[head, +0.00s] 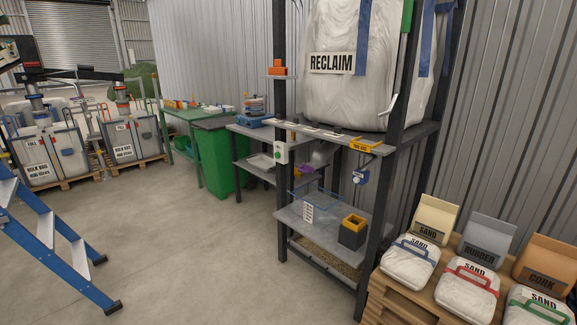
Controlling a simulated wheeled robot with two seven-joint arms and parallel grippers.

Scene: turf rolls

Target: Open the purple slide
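The purple slide (303,168) shows as a small purple piece under the upper shelf of the dark steel frame, beside a grey funnel-like outlet (321,156). It is small and partly hidden, so I cannot tell whether it is open or shut. A large white bulk bag labelled RECLAIM (345,85) hangs above that shelf. Neither of my grippers is in view.
A blue wire frame (318,200) and a dark box with a yellow rim (353,231) are on the lower shelf. A blue ladder (45,230) stands left. The central floor is clear.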

